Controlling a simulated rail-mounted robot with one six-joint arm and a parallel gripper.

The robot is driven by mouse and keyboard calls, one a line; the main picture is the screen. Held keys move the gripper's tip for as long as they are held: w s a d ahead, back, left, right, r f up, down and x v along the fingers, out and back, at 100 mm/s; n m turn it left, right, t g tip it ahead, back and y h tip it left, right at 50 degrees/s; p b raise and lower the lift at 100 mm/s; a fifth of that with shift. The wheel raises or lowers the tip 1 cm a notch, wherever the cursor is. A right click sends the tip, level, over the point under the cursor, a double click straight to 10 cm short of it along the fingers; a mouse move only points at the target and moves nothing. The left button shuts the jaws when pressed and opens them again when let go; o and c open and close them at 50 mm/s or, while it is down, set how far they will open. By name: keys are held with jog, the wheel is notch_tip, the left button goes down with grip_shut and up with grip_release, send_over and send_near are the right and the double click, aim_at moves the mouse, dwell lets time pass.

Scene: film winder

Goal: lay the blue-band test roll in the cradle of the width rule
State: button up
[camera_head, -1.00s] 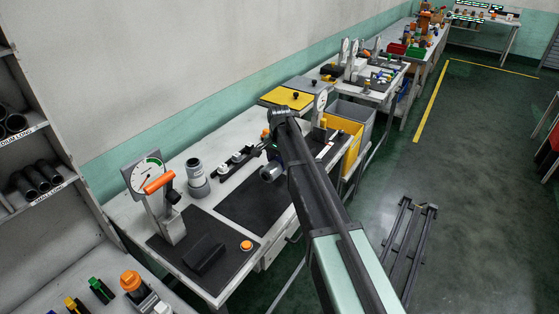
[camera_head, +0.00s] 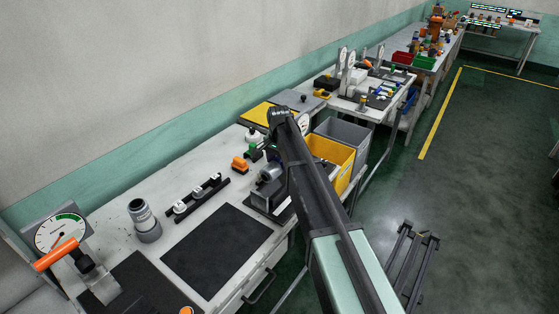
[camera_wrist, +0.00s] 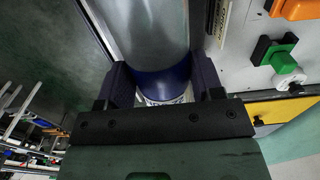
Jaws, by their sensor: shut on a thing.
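The test roll (camera_wrist: 150,30) is a silver cylinder with a blue band. My gripper (camera_wrist: 162,82) is shut on it at the band in the wrist view. The roll's silver end (camera_head: 271,172) shows beside my arm in the head view; my arm hides the jaws there. The width rule (camera_head: 262,202) seems to be the dark-based device under the roll at the bench's front edge, mostly hidden. Its scale strip (camera_wrist: 222,15) seems to show right of the roll in the wrist view. I cannot see its cradle, or whether the roll touches it.
An orange block (camera_head: 240,163) and a green block (camera_head: 256,152) stand behind the roll. A black mat (camera_head: 217,250) lies clear to the left. A yellow bin (camera_head: 335,157) and a grey bin (camera_head: 347,132) stand to the right. A dial gauge (camera_head: 60,232) is far left.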

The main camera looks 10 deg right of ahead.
jog(key=shift+w+a+r+g+h+p, duration=0.15)
jog(key=shift+r+g+h+p, duration=0.15)
jog(key=shift+r+p, duration=0.15)
jog(key=f+b, duration=0.7)
jog(key=shift+d+f, duration=0.1)
jog(key=shift+d, duration=0.1)
jog(key=shift+f, duration=0.1)
jog(key=shift+f+b, duration=0.55)
jog(key=shift+b, duration=0.25)
jog(key=o, duration=1.2)
jog(key=shift+r, duration=0.1)
jog(key=r+p, duration=1.1)
jog(key=shift+w+a, duration=0.15)
jog(key=shift+a, duration=0.05)
